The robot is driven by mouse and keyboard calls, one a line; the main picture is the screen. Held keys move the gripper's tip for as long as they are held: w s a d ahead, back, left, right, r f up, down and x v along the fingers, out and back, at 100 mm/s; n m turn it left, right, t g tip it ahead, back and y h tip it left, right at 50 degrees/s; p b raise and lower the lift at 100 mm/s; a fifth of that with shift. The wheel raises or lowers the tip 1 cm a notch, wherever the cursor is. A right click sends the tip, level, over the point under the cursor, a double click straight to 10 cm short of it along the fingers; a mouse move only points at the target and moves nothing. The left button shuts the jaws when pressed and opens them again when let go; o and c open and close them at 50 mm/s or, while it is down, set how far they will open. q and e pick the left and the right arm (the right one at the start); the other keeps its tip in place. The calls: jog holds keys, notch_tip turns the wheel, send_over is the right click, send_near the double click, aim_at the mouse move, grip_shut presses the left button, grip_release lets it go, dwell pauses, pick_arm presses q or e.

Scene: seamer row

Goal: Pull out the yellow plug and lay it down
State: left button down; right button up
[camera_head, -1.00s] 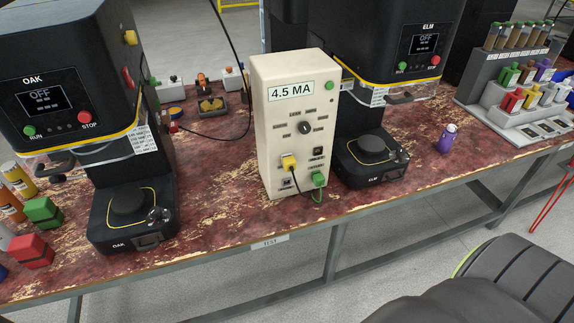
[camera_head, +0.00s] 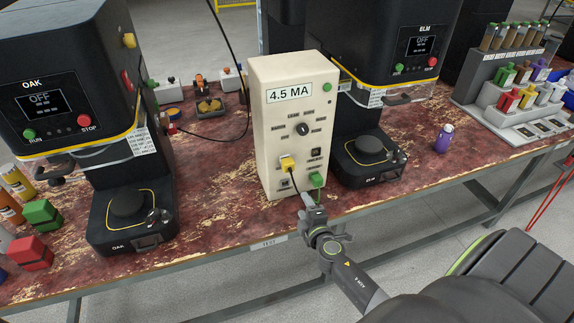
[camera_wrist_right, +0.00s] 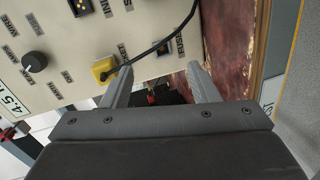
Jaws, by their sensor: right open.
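The yellow plug (camera_head: 287,162) sits in a socket on the front of the cream tester box (camera_head: 270,125). A black cable hangs from it. In the right wrist view the yellow plug (camera_wrist_right: 104,68) is beside the left finger's tip, not between the fingers, and the cable curves away from it. My right gripper (camera_head: 306,199) is open and empty, in front of the box, below and right of the yellow plug. Its two spread fingers (camera_wrist_right: 157,82) show in the wrist view. My left gripper is not in view.
A green plug (camera_head: 317,179) sits in the box just above my right gripper. The OAK machine (camera_head: 125,205) stands left of the box and the ELM machine (camera_head: 370,150) right of it. A purple bottle (camera_head: 444,138) stands farther right. Bare table (camera_head: 220,205) lies left of the box.

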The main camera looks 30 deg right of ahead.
aim_at(290, 169)
notch_tip(290, 169, up, 8)
jog(key=w+n+t, duration=0.2)
jog(key=shift+w+a, duration=0.15)
jog(key=shift+a, duration=0.3)
jog(key=b+x, duration=0.1)
jog(key=x, duration=0.6)
jog(key=shift+x, duration=1)
jog(key=shift+b, duration=0.45)
jog(key=shift+c, duration=0.4)
